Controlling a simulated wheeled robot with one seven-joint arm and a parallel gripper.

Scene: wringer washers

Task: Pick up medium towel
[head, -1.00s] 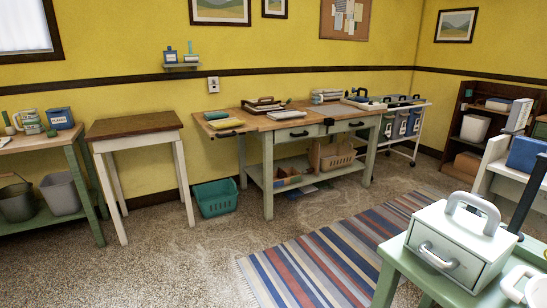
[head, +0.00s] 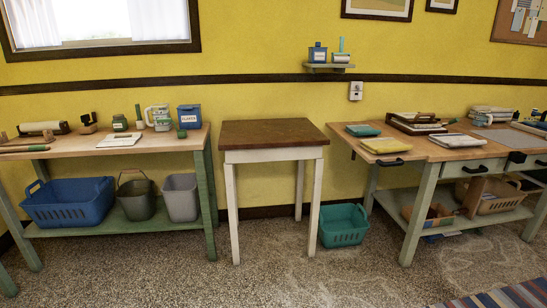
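Several flat folded cloths lie on the wooden workbench (head: 415,155) at the right. A teal folded cloth (head: 362,130) lies at its left back. A pale grey-white folded cloth (head: 457,141) lies further right. I cannot tell for sure which of these is the medium towel. My gripper is not in view.
A small empty-topped table (head: 271,134) stands in the middle. A teal basket (head: 343,225) sits on the floor beside it. The left bench (head: 95,152) holds jars and a blue box (head: 189,117). A blue basket (head: 70,203) sits on its shelf.

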